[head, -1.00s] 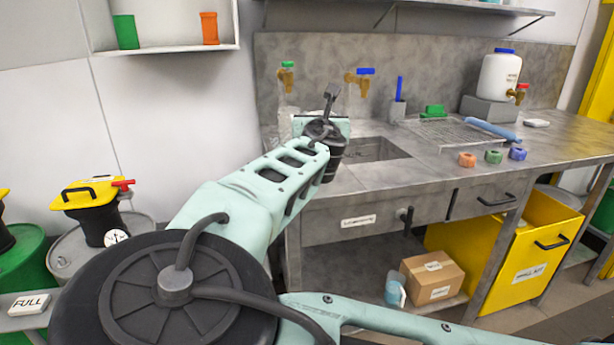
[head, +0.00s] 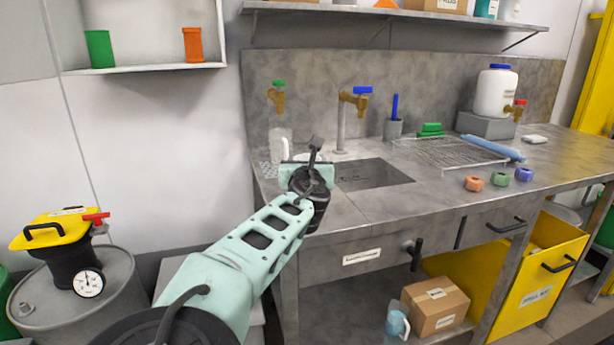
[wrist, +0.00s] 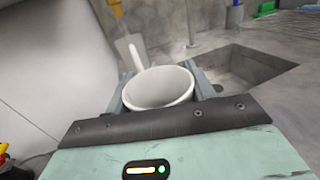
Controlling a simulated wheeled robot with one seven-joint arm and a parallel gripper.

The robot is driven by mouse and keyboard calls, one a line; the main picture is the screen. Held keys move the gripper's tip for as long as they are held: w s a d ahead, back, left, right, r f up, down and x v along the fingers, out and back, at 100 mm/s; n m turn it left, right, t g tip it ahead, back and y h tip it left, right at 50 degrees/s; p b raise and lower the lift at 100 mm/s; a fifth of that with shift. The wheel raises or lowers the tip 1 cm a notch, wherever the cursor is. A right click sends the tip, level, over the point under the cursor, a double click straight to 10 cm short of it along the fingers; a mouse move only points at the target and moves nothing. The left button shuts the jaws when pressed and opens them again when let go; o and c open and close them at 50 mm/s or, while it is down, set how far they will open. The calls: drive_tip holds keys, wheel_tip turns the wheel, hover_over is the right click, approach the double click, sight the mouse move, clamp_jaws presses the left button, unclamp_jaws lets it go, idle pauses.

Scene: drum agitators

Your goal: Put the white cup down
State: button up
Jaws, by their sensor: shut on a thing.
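In the wrist view my gripper (wrist: 160,95) is shut on the white cup (wrist: 158,90), with one finger on each side of it. The cup is upright with its open top toward the camera and its handle on the far side. In the head view my gripper (head: 307,163) is over the left end of the grey steel counter (head: 345,205), left of the sink. The white cup (head: 310,157) is mostly hidden behind my gripper there. I cannot tell whether the cup's base touches the counter.
The sink basin (head: 372,175) opens right of my gripper. A clear jug (head: 280,145) stands close behind it, under the green-handled tap (head: 278,97). A blue-handled tap (head: 355,97) rises behind the sink. A wire rack (head: 450,152) lies further right.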

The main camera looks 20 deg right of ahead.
drive_tip(key=shift+f, duration=1.55)
drive_tip(key=o, duration=1)
drive_tip(key=shift+c, duration=0.2)
drive_tip(key=b+v, duration=0.1)
drive_tip(key=v, duration=1.1)
drive_tip(key=shift+r, duration=0.1)
drive_tip(key=shift+s, duration=0.1)
